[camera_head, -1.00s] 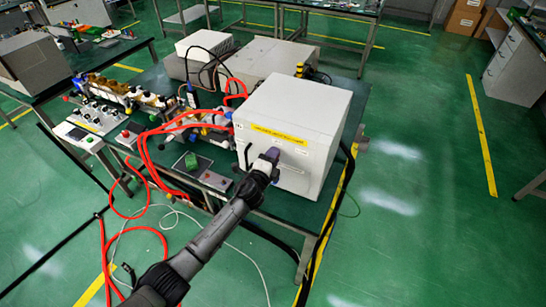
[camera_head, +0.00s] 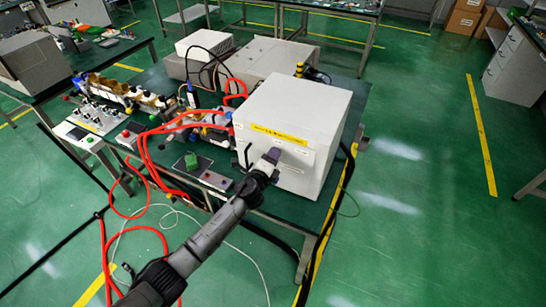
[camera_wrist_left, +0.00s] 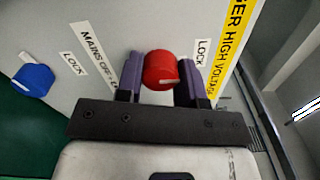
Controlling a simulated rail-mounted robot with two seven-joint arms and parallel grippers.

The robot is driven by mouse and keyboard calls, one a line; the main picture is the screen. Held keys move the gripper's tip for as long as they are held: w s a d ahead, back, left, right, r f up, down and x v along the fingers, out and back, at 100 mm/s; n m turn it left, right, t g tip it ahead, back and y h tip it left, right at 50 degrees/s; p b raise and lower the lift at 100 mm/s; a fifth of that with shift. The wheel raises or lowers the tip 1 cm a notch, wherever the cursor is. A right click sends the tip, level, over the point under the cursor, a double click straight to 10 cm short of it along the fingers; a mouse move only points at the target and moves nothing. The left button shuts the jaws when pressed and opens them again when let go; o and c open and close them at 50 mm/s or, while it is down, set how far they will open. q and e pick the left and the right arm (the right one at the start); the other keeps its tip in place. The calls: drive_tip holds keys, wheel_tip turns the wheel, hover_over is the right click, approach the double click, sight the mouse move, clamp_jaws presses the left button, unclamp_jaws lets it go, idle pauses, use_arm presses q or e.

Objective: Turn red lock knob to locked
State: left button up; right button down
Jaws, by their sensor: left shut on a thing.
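The red lock knob (camera_wrist_left: 160,72) is on the front panel of the white cabinet (camera_head: 300,105). In the left wrist view it sits between the two purple fingers of my left gripper (camera_wrist_left: 158,80), which is shut on it. A short white pointer mark shows on the knob's face, toward its lower right. A LOCK label (camera_wrist_left: 201,52) is to the right of the knob, and a MAINS OFF label (camera_wrist_left: 95,55) is to its left. In the head view my left gripper (camera_head: 271,156) is at the cabinet front and hides the knob. My right gripper is in neither view.
A blue knob (camera_wrist_left: 33,80) with its own LOCK label (camera_wrist_left: 73,63) is farther left on the panel. A yellow high-voltage strip (camera_wrist_left: 229,40) runs beside the red knob's label. Red hoses (camera_head: 148,160) hang left of the cabinet. The floor to the right is clear.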

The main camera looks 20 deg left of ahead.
use_arm(q)
drive_tip(key=o, duration=0.9)
drive_tip(key=shift+s+p, duration=0.8)
drive_tip(key=shift+s, duration=6.1)
